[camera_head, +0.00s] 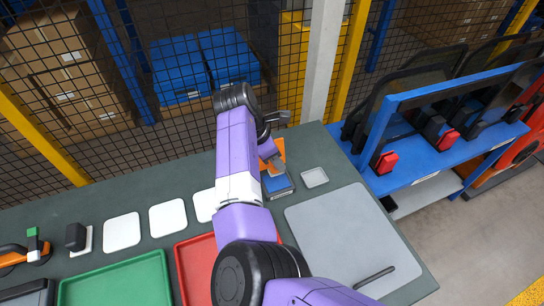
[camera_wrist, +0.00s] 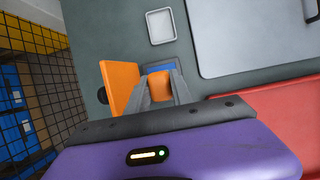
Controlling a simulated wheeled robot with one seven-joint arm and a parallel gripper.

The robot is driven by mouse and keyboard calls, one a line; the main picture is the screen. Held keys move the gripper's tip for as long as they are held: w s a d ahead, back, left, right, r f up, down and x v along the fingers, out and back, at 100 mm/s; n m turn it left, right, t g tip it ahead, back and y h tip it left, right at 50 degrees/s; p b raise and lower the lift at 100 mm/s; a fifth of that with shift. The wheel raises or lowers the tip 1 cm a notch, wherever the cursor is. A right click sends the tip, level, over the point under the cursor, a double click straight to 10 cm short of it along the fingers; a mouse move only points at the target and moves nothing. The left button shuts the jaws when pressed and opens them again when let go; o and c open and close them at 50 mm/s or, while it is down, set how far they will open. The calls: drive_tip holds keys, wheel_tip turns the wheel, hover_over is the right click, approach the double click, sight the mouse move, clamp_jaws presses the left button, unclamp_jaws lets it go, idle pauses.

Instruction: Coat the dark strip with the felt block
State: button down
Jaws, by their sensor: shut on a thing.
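In the wrist view my gripper (camera_wrist: 163,78) is shut on a small orange block (camera_wrist: 157,86), apparently the felt block or its handle. A blue piece (camera_wrist: 160,68) shows just beyond it, between and past the fingertips; I cannot tell whether it is joined to the block. In the head view my gripper (camera_head: 273,164) is low over the bench, at a blue block-like thing (camera_head: 278,185) with a grey edge. A thin dark bar (camera_head: 374,277) lies on the large grey plate (camera_head: 350,230), right of my gripper; it may be the dark strip.
An upright orange panel (camera_wrist: 120,87) stands close beside my fingers. A small pale tray (camera_head: 314,177) lies to the right. A red tray (camera_head: 195,262), a green tray (camera_head: 115,285) and several white pads (camera_head: 167,217) are on the left. Mesh fencing stands behind the bench.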

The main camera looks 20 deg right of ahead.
sight(277, 170)
drive_tip(key=shift+f+b, duration=2.1)
drive_tip(key=shift+b, duration=0.35)
drive_tip(key=shift+f, duration=0.5)
drive_tip(key=shift+r, duration=0.1)
wheel_tip(277, 170, up, 5)
drive_tip(key=p, duration=0.6)
drive_tip(key=shift+r+p, duration=0.6)
drive_tip(key=shift+r, duration=0.35)
